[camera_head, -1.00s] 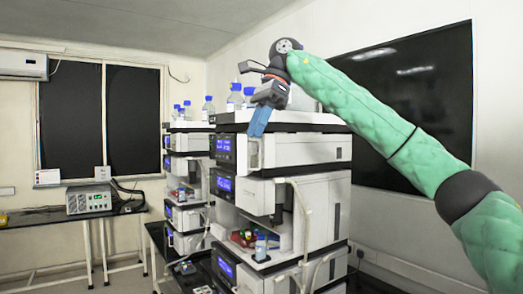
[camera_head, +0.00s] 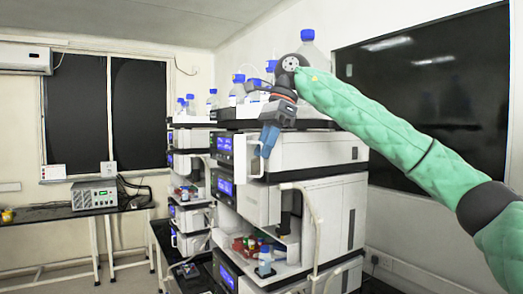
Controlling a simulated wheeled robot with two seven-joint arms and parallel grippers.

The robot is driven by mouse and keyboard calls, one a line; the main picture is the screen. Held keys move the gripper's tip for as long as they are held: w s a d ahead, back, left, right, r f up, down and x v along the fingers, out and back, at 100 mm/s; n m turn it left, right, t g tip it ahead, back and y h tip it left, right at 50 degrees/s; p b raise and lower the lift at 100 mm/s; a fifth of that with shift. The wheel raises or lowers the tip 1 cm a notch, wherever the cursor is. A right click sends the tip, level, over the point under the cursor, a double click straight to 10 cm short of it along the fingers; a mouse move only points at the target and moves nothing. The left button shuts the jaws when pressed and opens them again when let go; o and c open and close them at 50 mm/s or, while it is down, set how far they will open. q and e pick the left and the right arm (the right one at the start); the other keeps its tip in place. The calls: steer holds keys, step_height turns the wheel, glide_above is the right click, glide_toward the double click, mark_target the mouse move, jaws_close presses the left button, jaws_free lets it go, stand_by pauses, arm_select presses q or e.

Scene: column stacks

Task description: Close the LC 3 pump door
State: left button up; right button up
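The near column stack of white modules (camera_head: 310,150) stands right of centre, with blue displays down its left edge. Its upper module has a white panel (camera_head: 240,158) that stands out at the front left corner and looks like a door edge. No label naming LC 3 is readable. My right gripper (camera_head: 262,147), with blue fingers, hangs down in front of this upper module, just right of that panel. The fingers overlap in this view, so their gap and any contact with the panel cannot be told. My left gripper is out of view.
Blue-capped bottles (camera_head: 306,49) stand on top of the near stack. Small vials and a bottle (camera_head: 264,262) sit in an open bay below, beside hanging tubing. A second stack (camera_head: 187,160) stands behind to the left. A bench with a grey box (camera_head: 94,196) is at far left.

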mark_target(248, 166)
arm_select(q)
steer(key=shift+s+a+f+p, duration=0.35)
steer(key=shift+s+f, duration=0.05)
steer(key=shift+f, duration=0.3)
arm_select(e)
steer(key=shift+x, duration=1.2)
steer(key=shift+d, duration=0.1)
steer(key=shift+c, duration=1.3)
jaws_close()
